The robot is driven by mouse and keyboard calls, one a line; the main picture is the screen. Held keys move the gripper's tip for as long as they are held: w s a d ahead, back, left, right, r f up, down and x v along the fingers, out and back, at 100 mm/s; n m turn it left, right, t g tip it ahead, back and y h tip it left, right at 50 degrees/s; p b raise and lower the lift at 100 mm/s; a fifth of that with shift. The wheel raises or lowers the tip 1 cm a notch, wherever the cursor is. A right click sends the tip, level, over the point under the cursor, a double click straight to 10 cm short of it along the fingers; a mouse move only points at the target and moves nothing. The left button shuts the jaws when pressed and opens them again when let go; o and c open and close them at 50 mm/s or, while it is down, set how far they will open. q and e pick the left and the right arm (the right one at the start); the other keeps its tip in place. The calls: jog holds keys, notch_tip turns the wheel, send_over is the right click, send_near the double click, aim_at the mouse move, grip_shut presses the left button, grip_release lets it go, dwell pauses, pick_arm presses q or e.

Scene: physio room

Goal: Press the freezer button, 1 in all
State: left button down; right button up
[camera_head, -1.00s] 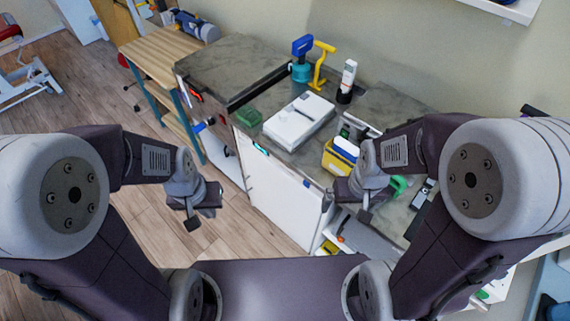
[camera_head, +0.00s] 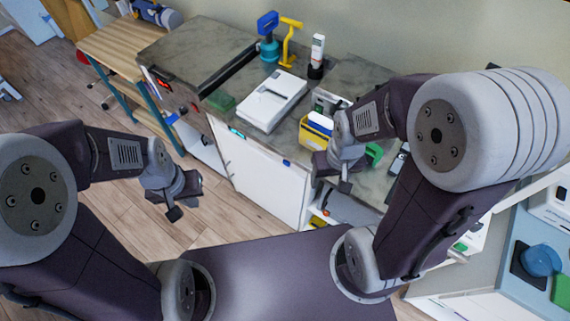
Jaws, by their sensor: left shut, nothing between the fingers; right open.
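A white-fronted appliance (camera_head: 255,180), which looks like the freezer, stands under the grey counter in the middle of the view. A small lit cyan panel (camera_head: 237,133) sits at its top left, and a small blue spot (camera_head: 287,162) at its top right. I cannot tell which of these is the button. My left gripper (camera_head: 174,208) is shut and empty, in front of and left of the appliance, apart from it. My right gripper (camera_head: 344,182) is open and appears over the counter's front edge, right of the blue spot; nothing shows in it.
A wooden table (camera_head: 115,42) stands at left. The wooden floor (camera_head: 215,225) before the appliance is clear.

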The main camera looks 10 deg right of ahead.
grip_shut()
dwell(1.4)
